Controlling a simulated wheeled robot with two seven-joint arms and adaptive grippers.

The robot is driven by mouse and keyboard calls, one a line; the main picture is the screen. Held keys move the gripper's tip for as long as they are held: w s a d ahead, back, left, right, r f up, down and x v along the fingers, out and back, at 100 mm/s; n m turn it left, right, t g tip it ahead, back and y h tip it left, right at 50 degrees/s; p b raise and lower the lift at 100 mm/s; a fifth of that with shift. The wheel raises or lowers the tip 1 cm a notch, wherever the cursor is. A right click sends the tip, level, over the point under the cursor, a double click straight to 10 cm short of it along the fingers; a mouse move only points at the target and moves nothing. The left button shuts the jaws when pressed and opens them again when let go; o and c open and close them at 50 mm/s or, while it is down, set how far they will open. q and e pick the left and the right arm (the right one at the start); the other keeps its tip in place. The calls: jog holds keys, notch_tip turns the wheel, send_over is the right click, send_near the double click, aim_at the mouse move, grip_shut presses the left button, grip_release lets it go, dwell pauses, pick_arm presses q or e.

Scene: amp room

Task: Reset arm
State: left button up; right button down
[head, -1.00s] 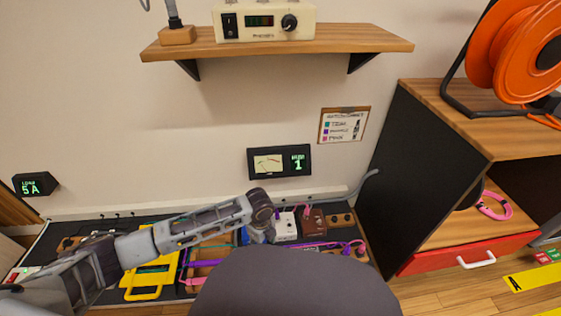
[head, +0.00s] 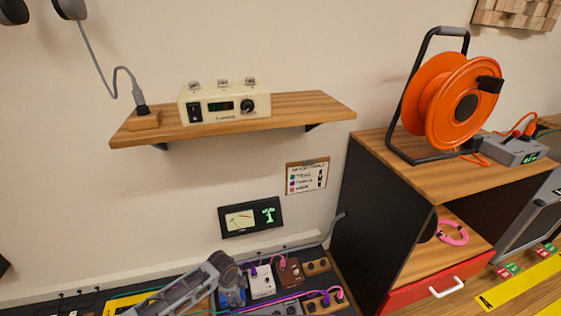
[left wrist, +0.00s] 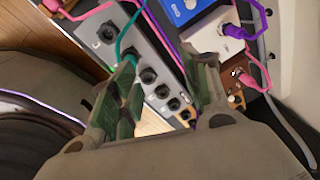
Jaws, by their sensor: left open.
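My left arm (head: 175,293) comes in from the lower left of the head view and reaches over the pedals. In the left wrist view my left gripper (left wrist: 167,72) is open, its two green-padded fingers apart with nothing held between them. Below the fingers is a grey box (left wrist: 150,58) with several round black sockets. A teal cable (left wrist: 121,38) plugs into it close by the left finger; I cannot tell if they touch. My right gripper is in neither view.
A blue pedal (left wrist: 176,12), a white pedal (head: 262,281) and a brown pedal (head: 290,272) stand close together, with purple and pink cables. A shelf (head: 310,106) bears a cream device (head: 224,102). A black-sided cabinet (head: 378,215) with an orange reel (head: 432,100) stands right.

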pick_arm(q)
jog(key=s+a+f+n+t+p, duration=0.1)
jog(key=s+a+f+n+p, duration=0.6)
jog(key=s+a+n+p, duration=0.6)
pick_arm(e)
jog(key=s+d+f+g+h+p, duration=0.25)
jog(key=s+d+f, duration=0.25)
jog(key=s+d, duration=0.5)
pick_arm(q)
jog(key=s+a+f+n+g+y+p, duration=0.1)
jog(key=s+a+p, duration=0.3)
jog(key=s, duration=2.4)
jog(key=n+p, duration=0.1)
jog(key=p, duration=0.5)
jog(key=shift+s+n+y+p, duration=0.2)
jog(key=shift+n+y+p, duration=0.1)
jog(key=shift+n+y, duration=0.1)
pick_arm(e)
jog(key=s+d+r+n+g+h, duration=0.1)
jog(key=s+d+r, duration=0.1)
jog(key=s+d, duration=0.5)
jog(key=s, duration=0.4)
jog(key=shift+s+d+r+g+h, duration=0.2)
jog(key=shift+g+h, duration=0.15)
pick_arm(q)
jog(key=shift+a, duration=0.1)
